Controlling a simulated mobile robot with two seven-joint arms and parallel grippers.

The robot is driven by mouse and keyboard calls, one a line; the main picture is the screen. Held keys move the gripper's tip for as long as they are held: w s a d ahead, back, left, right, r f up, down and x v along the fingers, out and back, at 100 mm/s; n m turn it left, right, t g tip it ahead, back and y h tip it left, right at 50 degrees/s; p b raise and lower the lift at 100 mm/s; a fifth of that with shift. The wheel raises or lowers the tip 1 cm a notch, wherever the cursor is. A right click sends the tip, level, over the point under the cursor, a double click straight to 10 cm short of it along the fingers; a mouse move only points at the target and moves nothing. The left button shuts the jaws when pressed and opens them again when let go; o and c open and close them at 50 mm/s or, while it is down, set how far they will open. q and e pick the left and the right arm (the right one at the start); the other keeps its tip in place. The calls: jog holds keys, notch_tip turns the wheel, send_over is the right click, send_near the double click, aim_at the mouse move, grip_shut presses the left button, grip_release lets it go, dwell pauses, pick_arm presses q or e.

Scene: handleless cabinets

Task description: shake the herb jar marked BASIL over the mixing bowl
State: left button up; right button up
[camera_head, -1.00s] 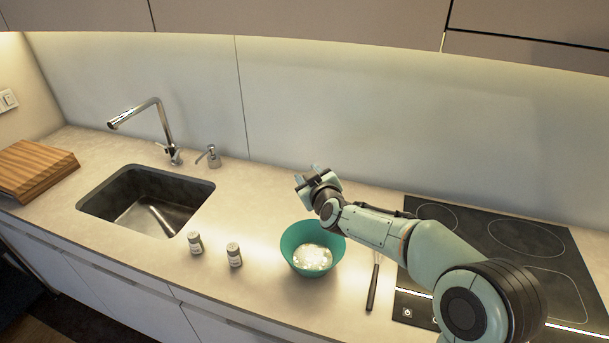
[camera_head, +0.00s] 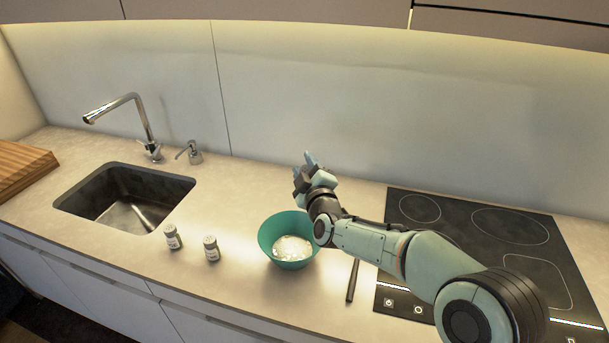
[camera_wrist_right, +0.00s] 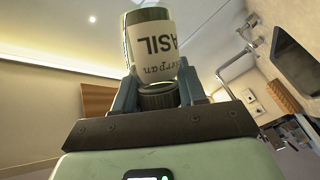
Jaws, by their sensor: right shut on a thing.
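The BASIL jar (camera_wrist_right: 152,42) shows in the right wrist view, between the fingers of my right gripper (camera_wrist_right: 157,88). Its white label is upside down there, partly cut off, and its dark cap end is toward the palm. In the head view my right gripper (camera_head: 305,165) is raised behind and slightly right of the mixing bowl, fingers pointing up; the jar cannot be made out there. The teal mixing bowl (camera_head: 273,256) stands on the counter with white contents inside. My left gripper is not in view.
Two small labelled jars (camera_head: 173,237) (camera_head: 211,249) stand left of the bowl. A dark-handled utensil (camera_head: 352,280) lies to its right, beside the black hob (camera_head: 420,213). The sink (camera_head: 90,196) and faucet (camera_head: 140,120) are at left, near a wooden board (camera_head: 22,168).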

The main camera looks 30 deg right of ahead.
jog(key=shift+f+n+t+b, duration=0.15)
jog(key=shift+n+t+b, duration=0.15)
jog(key=shift+n, duration=0.2)
jog(key=shift+a+f+n+t+b, duration=0.2)
jog(key=shift+n+t+b, duration=0.2)
jog(key=shift+n+b, duration=0.4)
pick_arm(q)
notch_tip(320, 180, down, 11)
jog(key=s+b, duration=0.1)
jog(key=b, duration=0.8)
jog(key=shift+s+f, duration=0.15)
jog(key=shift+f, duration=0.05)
pick_arm(e)
jog(key=a+f+n+t+y, duration=0.1)
jog(key=n, duration=0.3)
jog(key=a+n+t+y, duration=0.2)
jog(key=n, duration=0.2)
jog(key=s+a+f+n+t+y, duration=0.1)
jog(key=a+n, duration=0.1)
jog(key=n, duration=0.2)
jog(key=shift+f+n+y, duration=0.3)
jog(key=shift+f+y, duration=0.05)
jog(key=shift+y, duration=0.05)
